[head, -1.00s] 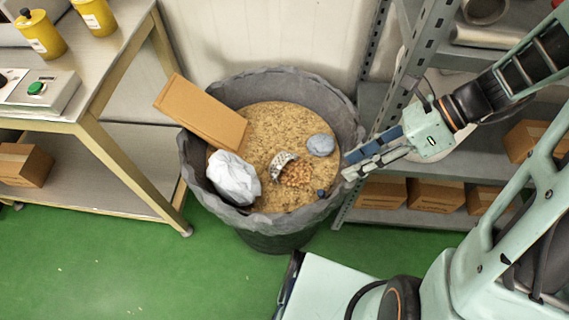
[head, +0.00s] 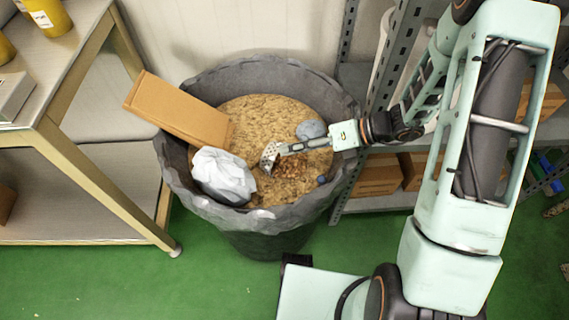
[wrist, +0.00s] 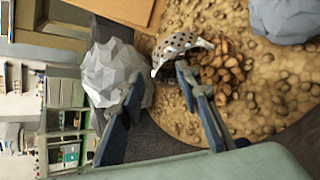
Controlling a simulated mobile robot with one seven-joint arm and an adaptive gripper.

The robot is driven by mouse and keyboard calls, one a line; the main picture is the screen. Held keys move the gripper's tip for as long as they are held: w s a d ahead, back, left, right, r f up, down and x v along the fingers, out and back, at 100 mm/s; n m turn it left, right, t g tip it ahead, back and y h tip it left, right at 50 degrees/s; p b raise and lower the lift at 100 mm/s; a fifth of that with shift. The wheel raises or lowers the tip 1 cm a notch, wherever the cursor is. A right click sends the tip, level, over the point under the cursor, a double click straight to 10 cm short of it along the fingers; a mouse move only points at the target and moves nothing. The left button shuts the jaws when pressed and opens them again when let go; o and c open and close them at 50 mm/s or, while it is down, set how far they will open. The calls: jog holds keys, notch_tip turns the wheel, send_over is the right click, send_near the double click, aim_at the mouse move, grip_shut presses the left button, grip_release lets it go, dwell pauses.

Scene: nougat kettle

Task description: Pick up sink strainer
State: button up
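The sink strainer (head: 269,157), a silvery curved piece with dark holes, lies tilted on the tan granular fill inside a grey bin. In the wrist view the strainer (wrist: 178,45) is just beyond the fingertips, mostly toward the right finger, whose tip overlaps its lower edge. My gripper (head: 284,149) reaches into the bin from the right, close beside the strainer. In the wrist view my gripper (wrist: 160,74) has its fingers apart, with nothing held between them. Whether a finger touches the strainer I cannot tell.
The grey bin (head: 178,180) has a raised rough rim. A cardboard piece (head: 180,110) leans over its left rim. A crumpled white lump (head: 223,176), a grey-blue stone (head: 311,129) and brown nuggets (wrist: 225,72) lie near the strainer. A metal shelf stands right, a table left.

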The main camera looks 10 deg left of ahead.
aim_at(275, 153)
jog(key=b+x, duration=0.2)
jog(key=x, duration=0.4)
jog(key=shift+s+r, duration=0.1)
grip_shut()
